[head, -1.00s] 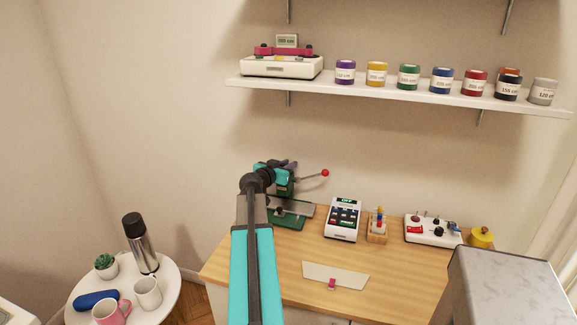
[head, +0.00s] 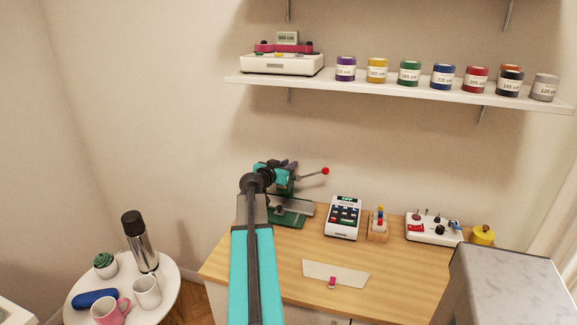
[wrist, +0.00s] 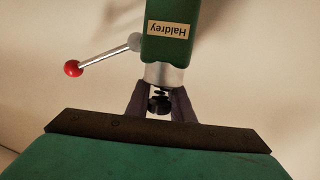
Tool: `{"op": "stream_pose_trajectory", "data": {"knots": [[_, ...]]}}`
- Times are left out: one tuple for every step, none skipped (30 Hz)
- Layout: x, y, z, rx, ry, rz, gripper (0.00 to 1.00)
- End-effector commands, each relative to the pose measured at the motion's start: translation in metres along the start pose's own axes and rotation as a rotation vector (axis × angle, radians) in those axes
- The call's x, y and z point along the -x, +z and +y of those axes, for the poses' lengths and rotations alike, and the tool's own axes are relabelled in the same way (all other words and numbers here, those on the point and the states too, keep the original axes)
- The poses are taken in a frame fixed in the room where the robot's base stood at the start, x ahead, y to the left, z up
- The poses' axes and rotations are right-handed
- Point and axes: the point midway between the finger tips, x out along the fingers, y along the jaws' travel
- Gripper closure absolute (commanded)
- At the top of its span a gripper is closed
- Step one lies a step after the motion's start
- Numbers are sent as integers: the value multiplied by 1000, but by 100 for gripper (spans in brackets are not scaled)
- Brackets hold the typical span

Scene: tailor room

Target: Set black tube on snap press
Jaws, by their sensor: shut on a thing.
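The green snap press (head: 289,217) stands at the back left of the wooden table, its red-knobbed lever pointing right. In the wrist view its green head (wrist: 173,30) carries an upside-down label, with a silver ram beside it. My gripper (head: 290,165) is up at the press head, its dark fingers partly hidden by my arm. In the wrist view my gripper (wrist: 160,94) has its fingers close together around a small black piece, apparently the black tube (wrist: 160,103), in line with the silver ram. I cannot tell whether the tube touches the press.
A calculator-like device (head: 344,218), a small wooden holder (head: 378,232) and a white control box (head: 433,227) stand right of the press. A pale flat sheet (head: 350,272) lies in front. A shelf (head: 400,93) with several jars hangs above. A side table (head: 165,300) stands left.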

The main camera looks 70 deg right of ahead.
Motion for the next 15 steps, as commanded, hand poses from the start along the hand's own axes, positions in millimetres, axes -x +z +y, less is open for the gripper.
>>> {"op": "stream_pose_trajectory", "data": {"knots": [[0,1,0,0,0,0,100],[0,1,0,0,0,0,100],[0,2,0,0,0,0,100],[0,2,0,0,0,0,100],[0,2,0,0,0,0,100],[-1,3,0,0,0,0,100],[-1,3,0,0,0,0,100],[-1,3,0,0,0,0,100],[-1,4,0,0,0,0,100],[-1,3,0,0,0,0,76],[-1,3,0,0,0,0,71],[-1,3,0,0,0,0,71],[-1,3,0,0,0,0,71],[-1,3,0,0,0,0,71],[-1,3,0,0,1,0,71]]}}
